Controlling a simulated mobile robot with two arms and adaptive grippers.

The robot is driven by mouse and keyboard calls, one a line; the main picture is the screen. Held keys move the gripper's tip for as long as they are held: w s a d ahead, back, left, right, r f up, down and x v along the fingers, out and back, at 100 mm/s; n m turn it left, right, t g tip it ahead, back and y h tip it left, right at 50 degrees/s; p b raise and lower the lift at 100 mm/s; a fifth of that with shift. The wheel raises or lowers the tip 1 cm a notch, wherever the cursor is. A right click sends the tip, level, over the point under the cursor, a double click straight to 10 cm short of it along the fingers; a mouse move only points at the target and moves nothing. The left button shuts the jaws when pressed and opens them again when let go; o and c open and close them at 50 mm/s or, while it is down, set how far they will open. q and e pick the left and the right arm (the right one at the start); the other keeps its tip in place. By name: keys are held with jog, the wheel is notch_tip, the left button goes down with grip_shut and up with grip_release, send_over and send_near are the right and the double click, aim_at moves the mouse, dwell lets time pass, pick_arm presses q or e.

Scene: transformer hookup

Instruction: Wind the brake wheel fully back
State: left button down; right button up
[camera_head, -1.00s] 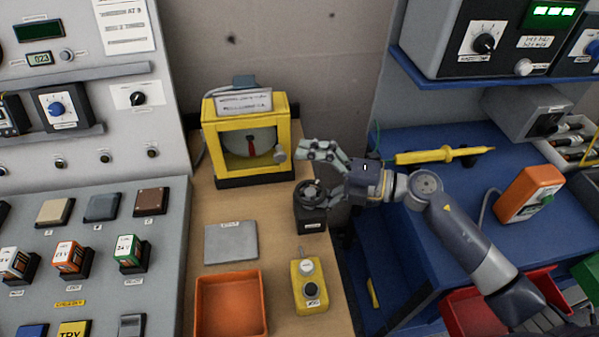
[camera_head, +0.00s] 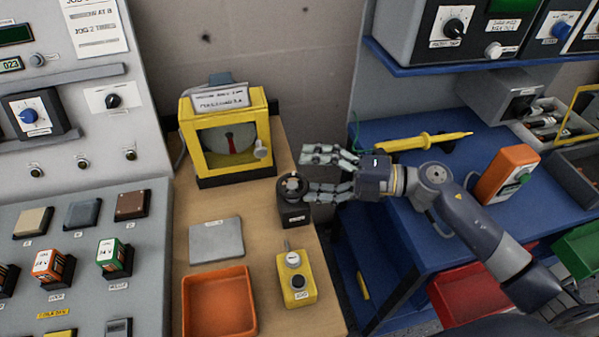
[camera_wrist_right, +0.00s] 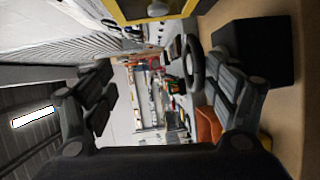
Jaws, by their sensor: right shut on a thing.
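The brake wheel (camera_head: 293,187) is a small black wheel on a dark box on the wooden bench. In the right wrist view the wheel (camera_wrist_right: 192,63) lies close to the right-hand finger; contact at the left-hand finger does not show. A yellow-framed gauge (camera_head: 226,135) with a red needle stands behind the wheel. My left gripper is out of view.
A grey plate (camera_head: 216,241), an orange tray (camera_head: 219,302) and a yellow control box (camera_head: 296,277) are on the bench in front. A blue bench (camera_head: 400,225) holds a yellow probe (camera_head: 422,142) and an orange device (camera_head: 505,174). A button console (camera_head: 75,245) borders the left.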

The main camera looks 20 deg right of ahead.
jog(key=shift+d+r, duration=0.35)
jog(key=shift+r, duration=0.25)
jog(key=shift+d+r, duration=0.3)
jog(key=shift+r, duration=0.25)
jog(key=shift+c, duration=0.3)
jog(key=s+d, duration=0.1)
jog(key=s+d+b, duration=0.1)
jog(key=shift+s+d+r+t, duration=0.15)
jog(key=shift+d+t, duration=0.15)
jog(key=shift+d, duration=0.05)
jog(key=c, duration=0.7)
jog(key=d, duration=0.3)
jog(key=shift+s+f+b, duration=0.2)
jog(key=shift+f+b, duration=0.1)
jog(key=shift+b, duration=0.1)
